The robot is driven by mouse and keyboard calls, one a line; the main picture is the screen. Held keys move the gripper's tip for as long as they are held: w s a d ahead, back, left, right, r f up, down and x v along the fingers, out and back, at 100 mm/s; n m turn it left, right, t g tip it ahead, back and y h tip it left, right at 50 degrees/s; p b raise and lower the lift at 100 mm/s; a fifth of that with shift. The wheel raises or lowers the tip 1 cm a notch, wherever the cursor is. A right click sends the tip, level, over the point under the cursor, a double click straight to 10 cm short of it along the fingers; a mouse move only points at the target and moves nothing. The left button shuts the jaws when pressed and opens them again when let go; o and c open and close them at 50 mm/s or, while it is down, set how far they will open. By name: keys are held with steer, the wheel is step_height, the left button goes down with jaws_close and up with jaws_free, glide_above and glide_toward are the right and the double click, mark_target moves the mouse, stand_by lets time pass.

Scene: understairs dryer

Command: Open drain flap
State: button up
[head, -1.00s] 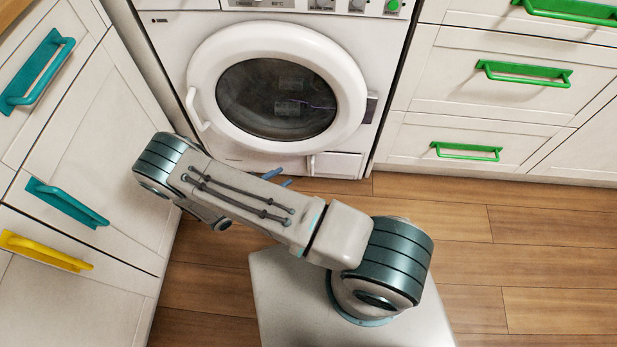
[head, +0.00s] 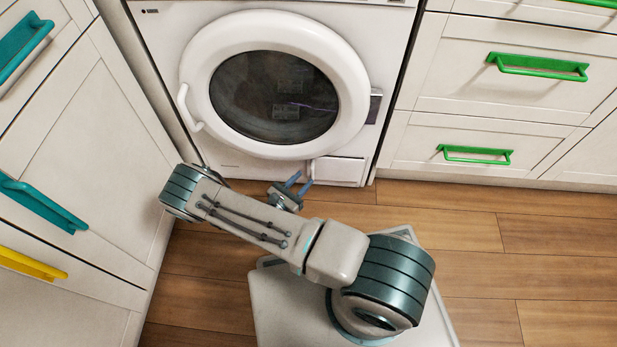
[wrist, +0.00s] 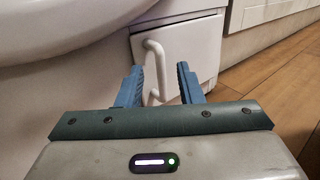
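The drain flap (head: 338,170) is a small white panel at the bottom right of the white dryer, and it looks closed. In the wrist view the flap (wrist: 190,55) has a white vertical bar handle (wrist: 157,70) near its left side. My gripper (head: 301,180) is low in front of the flap, with its blue fingers pointing at the handle. In the wrist view my gripper (wrist: 158,82) is open, with one finger left of the handle and one right of it. The handle's lower end shows between the fingers; whether they touch it I cannot tell.
The dryer's round door (head: 275,85) is shut above the flap. White drawers with green handles (head: 475,154) stand to the right, and cabinets with teal handles (head: 42,203) to the left. Wooden floor (head: 450,220) is clear at the right.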

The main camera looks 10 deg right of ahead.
steer(key=x, duration=0.3)
steer(key=shift+w+d+b, duration=0.15)
steer(key=shift+b, duration=0.2)
